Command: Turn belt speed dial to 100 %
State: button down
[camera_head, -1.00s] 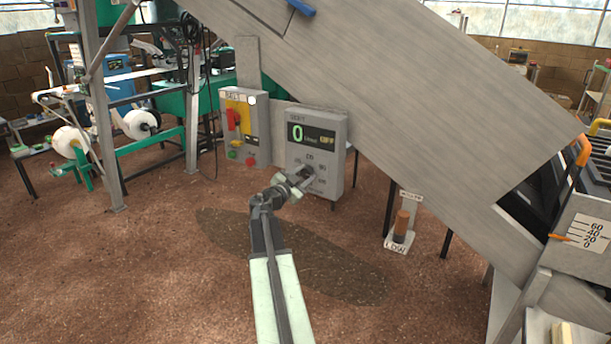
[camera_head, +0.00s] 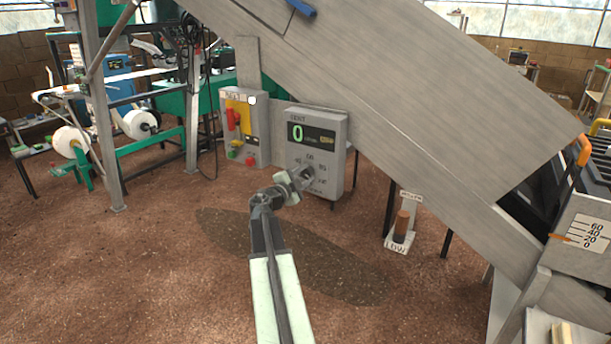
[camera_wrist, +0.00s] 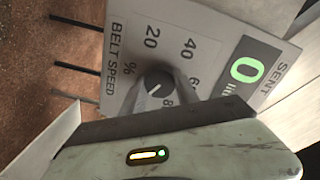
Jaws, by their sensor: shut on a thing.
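The belt speed dial (camera_wrist: 156,86) is a dark round knob with a white pointer line, on the grey control box (camera_head: 330,125). In the wrist view, 20, 40, part of 60 and part of 80 show around it, with "BELT SPEED" and % beside them. The pointer line is slanted; which number it marks I cannot tell. My gripper (camera_head: 304,176) is at the dial in the head view, shut on it. Its fingers look blurred beside the knob in the wrist view, and its body hides the lower part of the scale. The box's display (camera_head: 311,137) reads a green 0.
A grey and yellow switch box (camera_head: 243,128) with red and green controls stands just left of the control box. A sloping grey conveyor (camera_head: 400,100) rises above. Open brown floor lies in front.

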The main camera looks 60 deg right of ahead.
jog(key=c, duration=0.9)
grip_release()
jog(key=a, duration=0.7)
jog(key=shift+a, duration=0.35)
